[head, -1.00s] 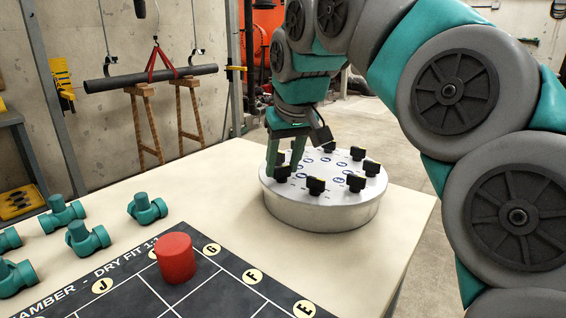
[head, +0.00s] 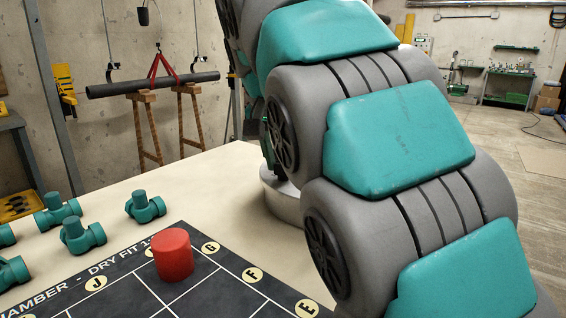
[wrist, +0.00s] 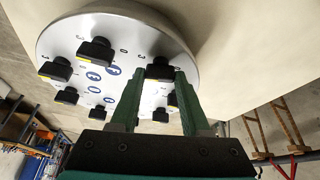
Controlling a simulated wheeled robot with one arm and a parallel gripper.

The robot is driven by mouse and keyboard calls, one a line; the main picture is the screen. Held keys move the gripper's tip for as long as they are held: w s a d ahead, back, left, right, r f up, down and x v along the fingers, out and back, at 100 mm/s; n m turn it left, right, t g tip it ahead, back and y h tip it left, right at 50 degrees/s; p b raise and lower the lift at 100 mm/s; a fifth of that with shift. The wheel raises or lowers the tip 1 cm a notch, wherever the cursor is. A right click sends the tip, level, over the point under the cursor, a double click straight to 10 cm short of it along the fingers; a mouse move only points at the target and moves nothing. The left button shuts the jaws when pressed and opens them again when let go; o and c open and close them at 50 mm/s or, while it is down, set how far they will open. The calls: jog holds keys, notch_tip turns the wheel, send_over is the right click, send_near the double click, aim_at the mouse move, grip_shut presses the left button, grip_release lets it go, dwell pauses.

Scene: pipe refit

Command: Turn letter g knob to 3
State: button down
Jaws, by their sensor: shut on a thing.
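The round metal knob plate (wrist: 112,30) fills the upper left of the wrist view, with several black knobs around its face and blue oval labels too small to read. My gripper (wrist: 160,72) is shut on one black knob (wrist: 160,66) near the plate's edge, with a green finger on either side of it. I cannot read that knob's letter or its pointer setting. Another knob (wrist: 95,52) stands free to its left. In the head view only the plate's left side (head: 283,203) shows; my arm hides its knobs and nearly all of my gripper.
A red cylinder (head: 173,255) stands on the black lettered board (head: 125,303) at the table's front. Several teal pipe fittings (head: 146,206) lie to the left. Bare tabletop (head: 215,190) lies between them and the plate. A dark pipe (head: 150,85) rests on wooden trestles behind.

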jog(key=shift+a+r+m+h+p, duration=0.1)
jog(key=shift+m+h+p, duration=0.45)
jog(key=shift+m, duration=1.05)
jog(key=shift+g, duration=0.3)
jog(key=shift+c, duration=1.9)
grip_release()
jog(key=shift+a+r+p, duration=0.1)
jog(key=shift+r+p, duration=0.3)
jog(key=shift+p, duration=0.1)
jog(key=shift+s+a+r, duration=0.2)
jog(key=shift+s+r, duration=0.05)
jog(key=shift+s, duration=0.05)
jog(key=s+a, duration=0.7)
jog(key=s, duration=0.2)
jog(key=shift+f+p, duration=0.15)
jog(key=shift+p, duration=0.3)
jog(key=shift+a, duration=0.1)
